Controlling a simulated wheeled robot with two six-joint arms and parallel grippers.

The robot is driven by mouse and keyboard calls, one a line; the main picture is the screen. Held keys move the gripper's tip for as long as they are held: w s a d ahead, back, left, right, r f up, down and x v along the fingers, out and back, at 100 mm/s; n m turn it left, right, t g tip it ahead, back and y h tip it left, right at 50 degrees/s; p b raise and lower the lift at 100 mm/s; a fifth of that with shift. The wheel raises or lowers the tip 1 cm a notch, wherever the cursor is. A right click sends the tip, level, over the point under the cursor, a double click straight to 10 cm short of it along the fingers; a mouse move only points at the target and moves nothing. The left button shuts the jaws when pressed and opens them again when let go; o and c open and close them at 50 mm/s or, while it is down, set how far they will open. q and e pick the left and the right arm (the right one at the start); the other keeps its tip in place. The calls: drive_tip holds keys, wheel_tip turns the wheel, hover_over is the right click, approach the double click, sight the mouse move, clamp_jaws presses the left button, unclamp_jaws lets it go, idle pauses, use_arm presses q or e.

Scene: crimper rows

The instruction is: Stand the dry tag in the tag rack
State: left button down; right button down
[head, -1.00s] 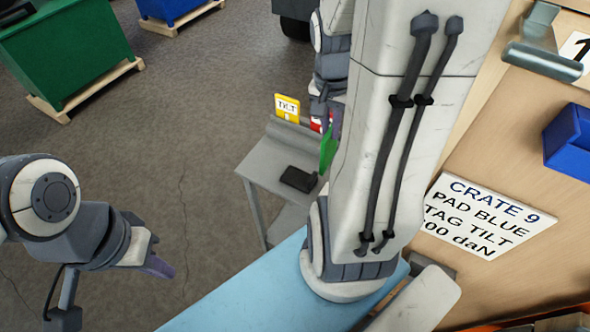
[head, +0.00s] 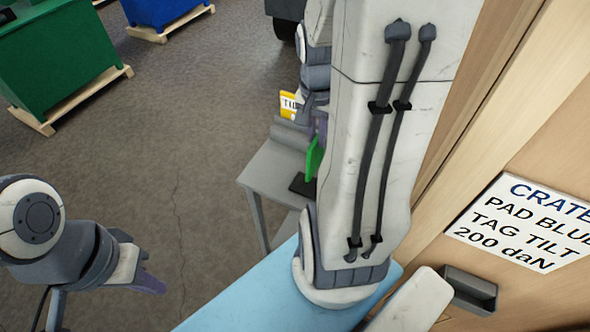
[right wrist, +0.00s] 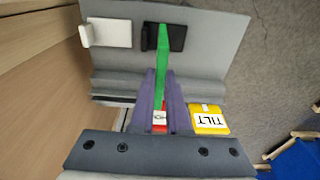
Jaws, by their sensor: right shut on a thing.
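My right gripper (right wrist: 161,103) is shut on a thin green tag (right wrist: 163,58), seen edge-on between its purple fingers in the right wrist view. The green tag (head: 314,158) also shows in the head view, beside my right arm, over a small grey stand. A yellow tag (right wrist: 208,119) reading TILT stands right of the fingers at the grey rack (head: 290,134). A red and white tag (right wrist: 160,120) shows between the fingers lower down; whether they touch it is unclear. My left gripper (head: 150,283) hangs over the floor; its opening cannot be told.
A black block (right wrist: 164,37) and a white block (right wrist: 110,32) lie on the grey stand top (right wrist: 208,42). A wooden crate wall with a sign (head: 530,222) rises at the right. A light blue surface (head: 240,295) is in front.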

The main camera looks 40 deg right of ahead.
drive_tip(key=w+a+f+p, duration=0.3)
drive_tip(key=w+a+f, duration=0.1)
drive_tip(key=w+f, duration=0.5)
drive_tip(key=shift+a+f+p, duration=0.15)
drive_tip(key=shift+f+p, duration=0.15)
drive_tip(key=shift+f, duration=0.25)
drive_tip(key=shift+f, duration=0.2)
drive_tip(key=c, duration=0.9)
unclamp_jaws()
drive_tip(key=shift+r, duration=0.1)
